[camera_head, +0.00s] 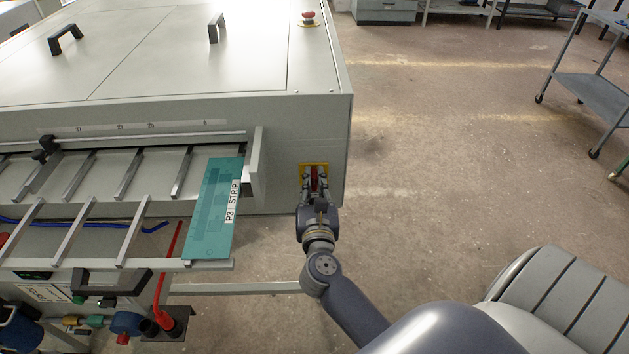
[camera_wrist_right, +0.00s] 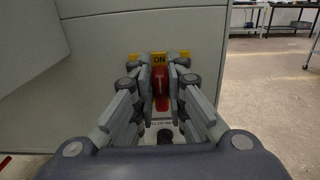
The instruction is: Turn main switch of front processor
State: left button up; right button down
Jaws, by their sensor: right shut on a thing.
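The front processor (camera_head: 200,112) is a large grey machine on the left of the head view. Its main switch (camera_wrist_right: 160,88) is a red handle on a yellow plate (camera_wrist_right: 183,55) marked ON, and the handle stands upright in the right wrist view. In the head view the yellow plate (camera_head: 322,166) shows on the processor's front face, near its right edge. My right gripper (camera_head: 314,184) is shut on the red switch, with one finger on each side of the handle in the wrist view (camera_wrist_right: 159,92). My left gripper is not in view.
A teal plate labelled P3 STRIP (camera_head: 212,207) lies on the feed rails (camera_head: 75,210) left of my right gripper. A red emergency button (camera_head: 308,18) sits on the processor's top. A grey cart (camera_head: 597,95) stands far right.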

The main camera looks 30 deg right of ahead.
jog(key=shift+r, duration=0.1)
jog(key=n+p, duration=0.3)
jog(key=shift+w+a+r, duration=0.1)
jog(key=shift+w+a, duration=0.05)
jog(key=shift+a, duration=0.1)
jog(key=shift+w+a+f+n+p, duration=0.15)
jog(key=shift+f+n+p, duration=0.15)
jog(key=shift+n+p, duration=1.65)
jog(key=shift+w+a+f+n+p, duration=0.1)
jog(key=shift+a+f+n+p, duration=0.45)
jog(key=shift+n, duration=2.45)
jog(key=shift+w+d+f+n+p, duration=0.1)
jog(key=shift+w+d+n+p, duration=0.1)
jog(key=shift+n+p, duration=1.85)
jog(key=shift+n+b, duration=0.35)
jog(key=shift+n, duration=0.25)
jog(key=c, duration=1.6)
grip_release()
jog(key=shift+f, duration=0.1)
